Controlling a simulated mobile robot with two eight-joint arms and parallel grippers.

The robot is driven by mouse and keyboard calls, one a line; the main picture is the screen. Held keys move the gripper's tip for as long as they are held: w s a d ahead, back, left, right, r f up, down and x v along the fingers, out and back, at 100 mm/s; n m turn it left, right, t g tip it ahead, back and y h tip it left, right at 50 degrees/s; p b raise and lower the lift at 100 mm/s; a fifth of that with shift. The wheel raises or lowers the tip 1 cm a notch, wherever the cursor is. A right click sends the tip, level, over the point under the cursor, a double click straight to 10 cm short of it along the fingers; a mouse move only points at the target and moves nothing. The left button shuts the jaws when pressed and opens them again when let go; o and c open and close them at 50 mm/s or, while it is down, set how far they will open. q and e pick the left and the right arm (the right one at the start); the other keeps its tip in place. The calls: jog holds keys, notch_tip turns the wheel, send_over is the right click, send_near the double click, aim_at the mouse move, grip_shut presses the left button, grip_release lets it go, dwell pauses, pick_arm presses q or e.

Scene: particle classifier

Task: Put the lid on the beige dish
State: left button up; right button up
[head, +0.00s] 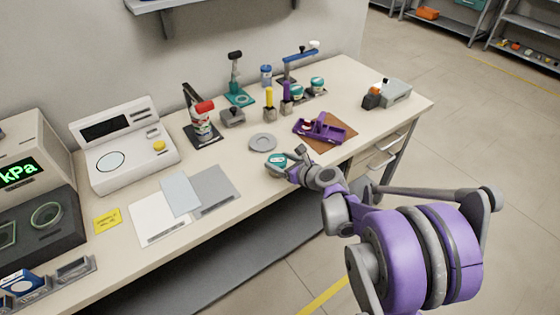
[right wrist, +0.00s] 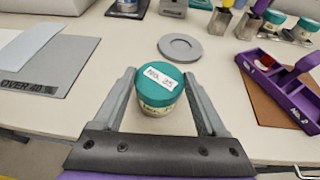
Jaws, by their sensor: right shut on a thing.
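A small round jar (right wrist: 158,105) has a cream-beige body and a teal lid (right wrist: 160,76) with a white label reading "No. 35". The lid sits on top of the body, upright. My right gripper (right wrist: 158,80) is shut on this jar, one finger on each side. In the head view the jar (head: 275,159) is near the front edge of the bench, at the right gripper (head: 287,166). Whether it touches the bench I cannot tell. No other beige dish stands out. My left gripper is not in view.
A grey round plate (head: 262,142) lies behind the jar. A purple tray (head: 320,128) on a brown mat stands to the right. More teal-lidded jars (head: 317,84) stand farther back. Grey and white sheets (head: 213,188) lie to the left. Bare bench lies around the plate.

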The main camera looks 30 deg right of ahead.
jog(key=shift+f, duration=0.1)
jog(key=o, duration=1.3)
jog(key=shift+c, duration=0.2)
jog(key=shift+s, duration=0.1)
